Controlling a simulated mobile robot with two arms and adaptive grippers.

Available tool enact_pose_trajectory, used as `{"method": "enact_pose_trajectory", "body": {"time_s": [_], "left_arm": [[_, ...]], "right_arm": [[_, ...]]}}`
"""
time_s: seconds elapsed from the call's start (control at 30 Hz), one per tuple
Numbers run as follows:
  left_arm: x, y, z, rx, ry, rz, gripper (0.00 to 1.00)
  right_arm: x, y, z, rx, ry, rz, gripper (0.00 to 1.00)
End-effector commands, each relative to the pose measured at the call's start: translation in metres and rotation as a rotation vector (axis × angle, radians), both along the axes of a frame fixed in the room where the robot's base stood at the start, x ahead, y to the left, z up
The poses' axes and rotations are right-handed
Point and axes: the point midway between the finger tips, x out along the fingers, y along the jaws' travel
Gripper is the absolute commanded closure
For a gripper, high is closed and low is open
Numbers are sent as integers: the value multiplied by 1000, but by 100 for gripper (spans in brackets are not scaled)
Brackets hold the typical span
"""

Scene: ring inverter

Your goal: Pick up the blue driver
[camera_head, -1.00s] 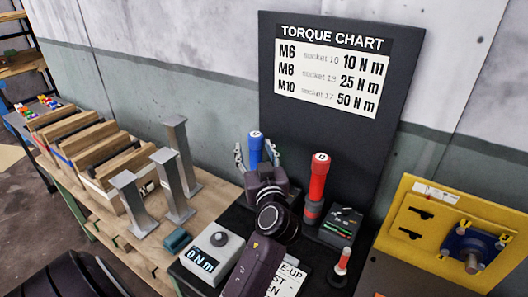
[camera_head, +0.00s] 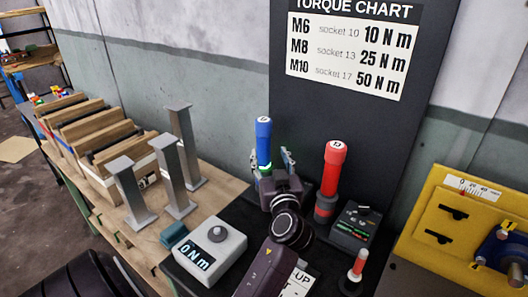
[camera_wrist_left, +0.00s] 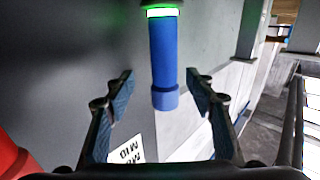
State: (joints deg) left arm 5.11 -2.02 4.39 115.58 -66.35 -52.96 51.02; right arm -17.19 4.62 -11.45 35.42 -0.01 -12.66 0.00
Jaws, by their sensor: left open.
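The blue driver (camera_head: 263,138) stands upright in front of the black board, with a lit green ring below its blue handle. In the left wrist view the blue driver (camera_wrist_left: 164,55) shows in the gap between my fingers, a little nearer the right one, with free space on both sides. My left gripper (camera_head: 271,158) is open and empty; its fingers are to either side of the driver's lower part in the head view. My gripper body hides the driver's foot. My right gripper is not in view.
A red driver (camera_head: 332,170) stands close on the right, beside a dark device (camera_head: 355,222). A torque display box (camera_head: 209,250) and grey metal posts (camera_head: 168,180) stand on the left.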

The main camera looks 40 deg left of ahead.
Motion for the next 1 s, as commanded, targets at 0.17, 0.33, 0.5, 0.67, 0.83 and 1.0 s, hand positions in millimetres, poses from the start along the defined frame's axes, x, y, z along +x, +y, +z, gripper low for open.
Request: {"method": "enact_pose_trajectory", "body": {"time_s": [0.17,0.33,0.5,0.67,0.83,1.0], "left_arm": [[12,18,4,3,0,2,50],[23,37,4,5,3,1,50],[36,56,0,1,0,1,50],[40,62,-2,0,-1,0,50],[40,61,-3,-1,-1,0,50],[40,61,-3,-1,-1,0,68]], "right_arm": [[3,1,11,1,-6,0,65],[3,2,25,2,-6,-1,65],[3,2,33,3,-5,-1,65],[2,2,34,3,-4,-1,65],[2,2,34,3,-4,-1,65],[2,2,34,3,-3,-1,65]]}}
